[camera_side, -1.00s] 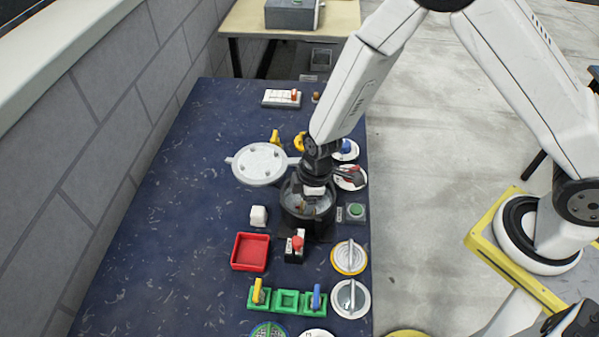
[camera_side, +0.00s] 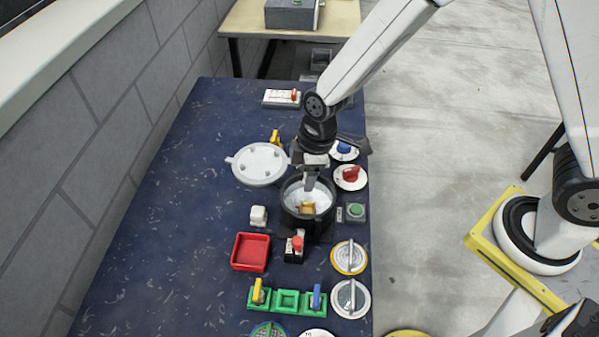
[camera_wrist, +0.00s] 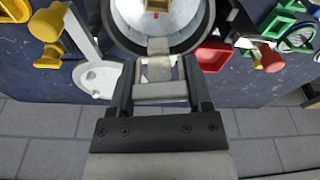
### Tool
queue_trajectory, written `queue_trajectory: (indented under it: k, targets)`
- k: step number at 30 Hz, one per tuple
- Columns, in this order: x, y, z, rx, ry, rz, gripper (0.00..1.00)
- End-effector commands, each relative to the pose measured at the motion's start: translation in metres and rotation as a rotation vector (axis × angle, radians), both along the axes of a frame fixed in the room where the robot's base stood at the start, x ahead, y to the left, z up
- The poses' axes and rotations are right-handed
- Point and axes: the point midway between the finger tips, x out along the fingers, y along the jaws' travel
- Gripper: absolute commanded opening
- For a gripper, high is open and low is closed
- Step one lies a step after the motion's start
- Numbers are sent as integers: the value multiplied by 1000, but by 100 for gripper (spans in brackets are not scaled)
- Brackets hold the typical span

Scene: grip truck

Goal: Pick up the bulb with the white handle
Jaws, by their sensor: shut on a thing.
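My gripper (camera_side: 314,167) is above the far edge of the round black pot (camera_side: 289,214) in the side view. In the wrist view, my gripper (camera_wrist: 158,90) is shut on a pale, T-shaped piece, which looks like the white handle (camera_wrist: 160,70) of the bulb. Its narrow end points toward the pot (camera_wrist: 120,28). A pale part hangs below the jaws in the side view; I cannot make out the bulb's glass. A yellow-brown piece (camera_side: 306,207) lies inside the pot on a white surface.
A white round lid (camera_side: 260,163) lies left of the pot. A white block (camera_side: 258,215), a red tray (camera_side: 250,252) and a red-topped switch (camera_side: 297,244) stand nearby. A red knob (camera_side: 350,175) and a green button (camera_side: 356,210) are to the right. The table's left side is clear.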

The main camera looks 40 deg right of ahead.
Motion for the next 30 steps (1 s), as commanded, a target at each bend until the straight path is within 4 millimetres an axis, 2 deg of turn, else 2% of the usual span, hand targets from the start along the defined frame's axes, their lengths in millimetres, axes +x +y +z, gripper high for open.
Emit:
queue_trajectory:
  k: [20, 26, 30]
  targets:
    - [0, -1, 2, 0, 0, -7, 2]
    - [4, -12, 5, -1, 2, -76, 2]
    - [9, -29, 11, -2, 4, -186, 2]
